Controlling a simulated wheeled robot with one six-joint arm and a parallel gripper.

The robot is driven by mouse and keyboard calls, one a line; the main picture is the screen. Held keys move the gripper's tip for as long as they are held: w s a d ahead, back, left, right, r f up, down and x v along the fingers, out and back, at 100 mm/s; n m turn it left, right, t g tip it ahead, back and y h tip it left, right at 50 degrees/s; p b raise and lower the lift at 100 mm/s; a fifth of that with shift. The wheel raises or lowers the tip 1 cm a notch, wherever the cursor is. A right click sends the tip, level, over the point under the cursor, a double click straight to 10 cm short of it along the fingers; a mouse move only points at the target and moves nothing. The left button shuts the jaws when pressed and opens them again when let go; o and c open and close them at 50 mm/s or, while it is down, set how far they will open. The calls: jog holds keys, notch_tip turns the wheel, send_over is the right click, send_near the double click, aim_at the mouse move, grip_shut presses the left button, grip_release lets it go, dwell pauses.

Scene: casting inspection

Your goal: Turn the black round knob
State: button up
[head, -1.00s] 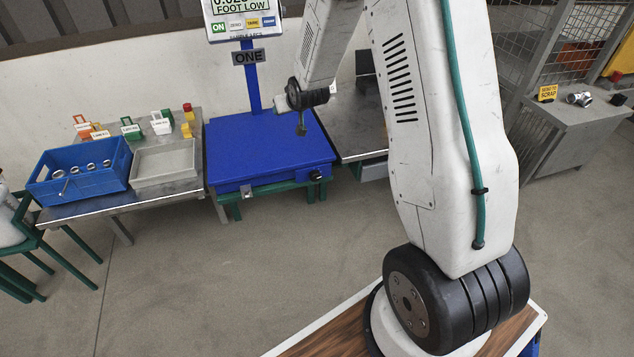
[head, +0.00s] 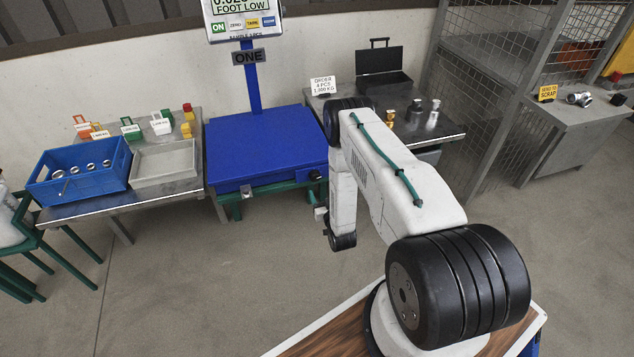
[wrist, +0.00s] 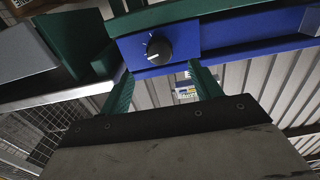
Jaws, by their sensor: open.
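The black round knob (wrist: 159,48) shows in the wrist view on a blue plate, with a white pointer mark on its face. In the head view the knob (head: 315,175) is a small dark spot at the front right corner of the blue scale (head: 265,150). My gripper (wrist: 162,78) is open, with its two green fingers spread apart in the wrist view. The knob lies beyond the fingertips, about midway between them, and nothing is between the fingers. In the head view my gripper (head: 319,212) is small and partly hidden, just below the knob.
A table at the left bears a blue crate (head: 45,190) with metal parts and a grey tray (head: 165,182). A metal table (head: 440,132) with an open black case (head: 385,80) stands behind my arm. The floor in front of the scale is clear.

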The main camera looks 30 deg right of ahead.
aim_at(316, 179)
jog(key=x, duration=0.7)
jog(key=shift+w+d+f, duration=0.1)
jog(key=shift+w+f, duration=0.1)
jog(key=shift+w, duration=0.05)
jog(key=c, duration=1)
